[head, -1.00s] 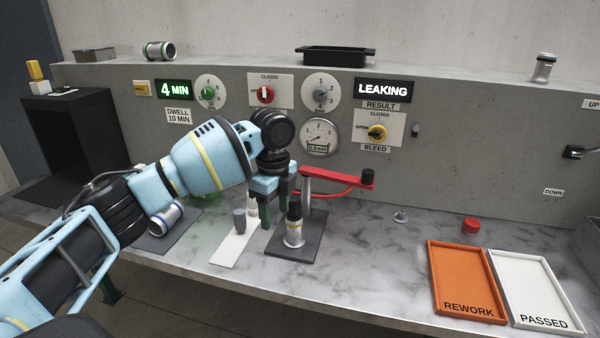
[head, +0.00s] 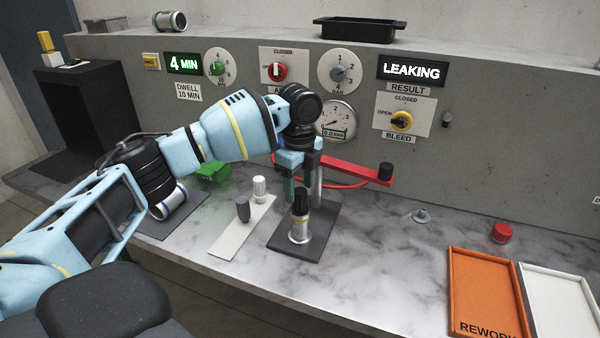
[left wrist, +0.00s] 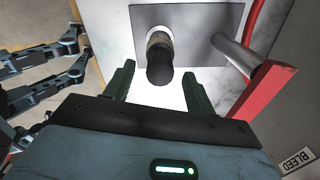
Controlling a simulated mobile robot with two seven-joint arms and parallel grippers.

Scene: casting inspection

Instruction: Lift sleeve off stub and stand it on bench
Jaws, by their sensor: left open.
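The sleeve (head: 300,231) is a short silver cylinder with a yellowish band. It stands upright on a dark square plate (head: 284,250) on the bench, with a black cylindrical top (head: 300,203) above it. The stub inside is hidden. In the left wrist view the black top (left wrist: 160,68) hides most of the sleeve. My left gripper (head: 301,187) is open and empty, its green fingers just behind and above the sleeve in the head view. In the left wrist view the black top appears between the fingers of the gripper (left wrist: 159,72). I see no contact.
A post with a red arm (head: 345,170) and black knob stands close behind the sleeve. A white strip (head: 228,238) with a grey and a white peg lies left. The orange REWORK tray (head: 482,285) is at right. Marble bench between (head: 385,255) is clear.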

